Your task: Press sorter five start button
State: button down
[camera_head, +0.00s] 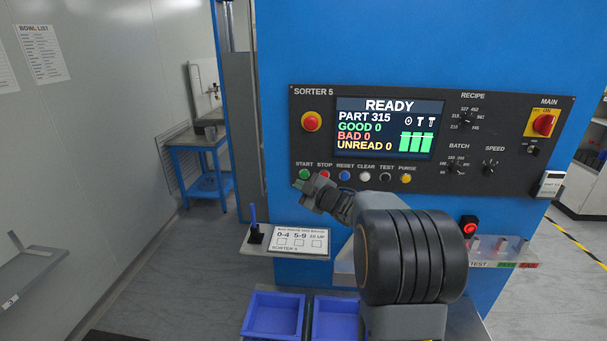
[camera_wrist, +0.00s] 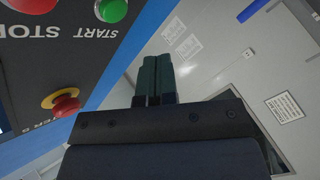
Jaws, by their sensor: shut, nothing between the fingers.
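The green START button (camera_head: 305,174) is at the left end of the button row on the panel labelled SORTER 5 (camera_head: 460,152). It also shows at the top of the wrist view (camera_wrist: 113,8). My gripper (camera_head: 299,185) is shut and empty, just below the START button in the head view. In the wrist view my gripper's dark green fingers (camera_wrist: 152,66) lie together, to the right of and below the button, with a visible gap in the picture. I cannot tell the depth between fingertips and panel. The screen (camera_head: 388,127) reads READY, PART 315, GOOD 0, BAD 0, UNREAD 0.
The red STOP button (camera_head: 325,175) is right beside START. A red emergency knob (camera_head: 312,121) sits above them. A shelf with a card (camera_head: 298,239) and pen stand juts out below, with blue bins (camera_head: 274,314) under it. Open floor lies left.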

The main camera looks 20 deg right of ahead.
aim_at(304, 175)
jog(key=shift+w+d+p, duration=0.25)
jog(key=shift+w+d, duration=0.2)
jog(key=shift+w, duration=0.35)
jog(key=shift+w+d+p, duration=0.2)
jog(key=shift+w+d, duration=0.25)
jog(key=shift+w, duration=0.3)
jog(key=shift+w, duration=0.1)
dwell(1.0)
jog(key=shift+w+d, duration=0.2)
jog(key=shift+w, duration=0.05)
